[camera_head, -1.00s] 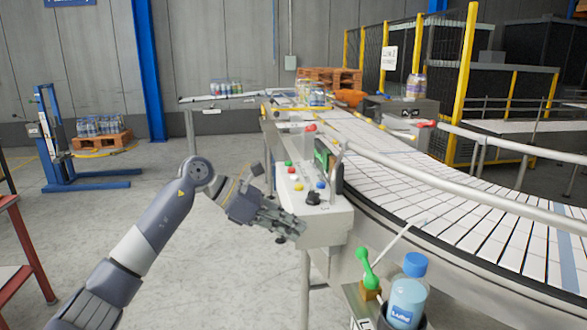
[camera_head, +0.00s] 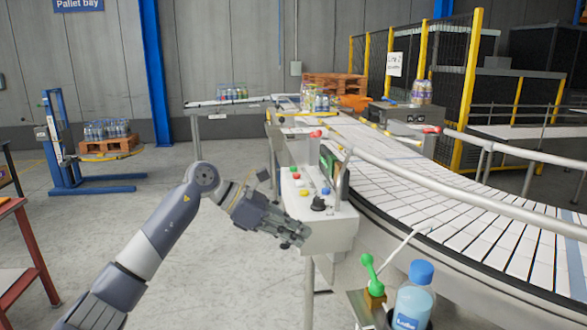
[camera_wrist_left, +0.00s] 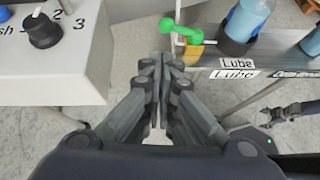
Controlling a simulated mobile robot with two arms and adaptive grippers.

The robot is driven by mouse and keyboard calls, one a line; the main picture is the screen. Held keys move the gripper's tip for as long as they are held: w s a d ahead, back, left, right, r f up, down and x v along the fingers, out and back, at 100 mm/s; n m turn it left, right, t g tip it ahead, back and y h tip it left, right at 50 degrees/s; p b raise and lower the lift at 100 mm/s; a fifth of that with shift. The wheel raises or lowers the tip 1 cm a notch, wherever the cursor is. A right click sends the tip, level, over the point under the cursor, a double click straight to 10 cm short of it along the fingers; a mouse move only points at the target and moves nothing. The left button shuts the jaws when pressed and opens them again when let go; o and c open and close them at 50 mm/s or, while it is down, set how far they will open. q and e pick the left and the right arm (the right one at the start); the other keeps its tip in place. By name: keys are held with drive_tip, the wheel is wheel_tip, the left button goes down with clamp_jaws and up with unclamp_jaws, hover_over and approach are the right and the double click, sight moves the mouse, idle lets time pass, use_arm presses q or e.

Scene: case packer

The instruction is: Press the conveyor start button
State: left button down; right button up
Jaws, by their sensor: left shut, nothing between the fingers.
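The control box (camera_head: 332,234) is a light grey panel beside the conveyor. Its sloped top carries a green button (camera_head: 293,169), a red button (camera_head: 296,176), a yellow button (camera_head: 304,193), a blue button (camera_head: 325,191) and a black knob (camera_head: 318,204). The knob also shows in the left wrist view (camera_wrist_left: 43,31), at the box's corner. My left gripper (camera_head: 301,237) is shut and empty, in front of the box's near face and lower than the buttons. Its closed fingertips (camera_wrist_left: 163,62) show beside the box in the left wrist view. Button labels are unreadable in the head view.
A red mushroom button (camera_head: 316,134) stands behind the panel. A lube bottle (camera_head: 412,300) and green-handled part (camera_head: 369,270) are at front right. The white conveyor (camera_head: 440,205) curves along the right. A dark jointed part (camera_wrist_left: 292,110), possibly my right gripper, shows at the wrist view's edge.

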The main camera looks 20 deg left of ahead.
idle(0.8)
